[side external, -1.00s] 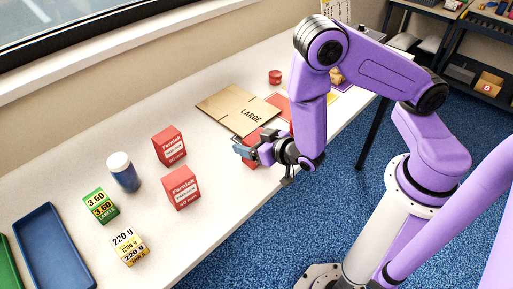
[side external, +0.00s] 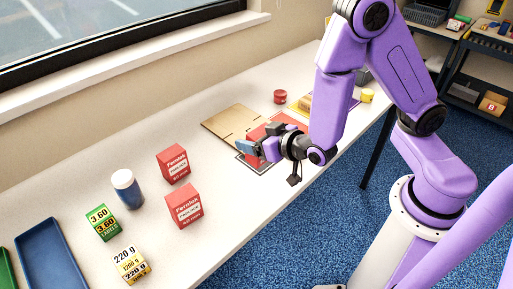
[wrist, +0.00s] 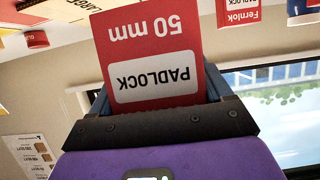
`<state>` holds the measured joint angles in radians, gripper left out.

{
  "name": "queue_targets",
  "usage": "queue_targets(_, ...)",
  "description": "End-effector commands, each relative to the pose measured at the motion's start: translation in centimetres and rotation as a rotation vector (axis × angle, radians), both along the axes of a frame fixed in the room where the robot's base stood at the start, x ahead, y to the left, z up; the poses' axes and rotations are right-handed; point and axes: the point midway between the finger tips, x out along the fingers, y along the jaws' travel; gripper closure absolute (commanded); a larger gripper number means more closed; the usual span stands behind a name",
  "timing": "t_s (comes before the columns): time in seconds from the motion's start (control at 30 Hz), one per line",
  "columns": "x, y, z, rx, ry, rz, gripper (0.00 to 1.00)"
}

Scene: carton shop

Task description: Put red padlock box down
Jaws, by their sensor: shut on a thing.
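A red padlock box (wrist: 152,45), marked "PADLOCK" and "50 mm", is between the fingers of my gripper (wrist: 157,88). Its print is upside down in the wrist view. I cannot tell whether the box touches the surface below. Two other red Fernlok boxes stand upright on the table, one behind (side external: 173,165) and one in front (side external: 184,207).
A blue bottle (side external: 128,190), a green box (side external: 103,222), a yellow box (side external: 132,265) and a blue tray (side external: 50,255) stand at left. A red tin (side external: 280,97) stands at the back.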

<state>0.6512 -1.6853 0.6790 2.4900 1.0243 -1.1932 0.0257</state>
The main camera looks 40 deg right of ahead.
Motion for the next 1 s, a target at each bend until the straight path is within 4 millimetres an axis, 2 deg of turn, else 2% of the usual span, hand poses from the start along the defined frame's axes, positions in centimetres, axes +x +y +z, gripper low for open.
queue_targets(0.13,0.0,0.0,1.2,0.001,-0.001,0.001,0.59)
queue_targets(0.37,1.1,0.1,1.7,0.001,0.004,0.017,0.59)
queue_targets(0.67,6.6,-0.3,1.5,-0.001,0.021,0.119,0.59)
queue_targets(0.87,10.2,-1.9,1.5,-0.004,0.034,0.197,0.59)
queue_targets(1.0,12.3,-3.7,1.4,-0.007,0.043,0.251,0.59)
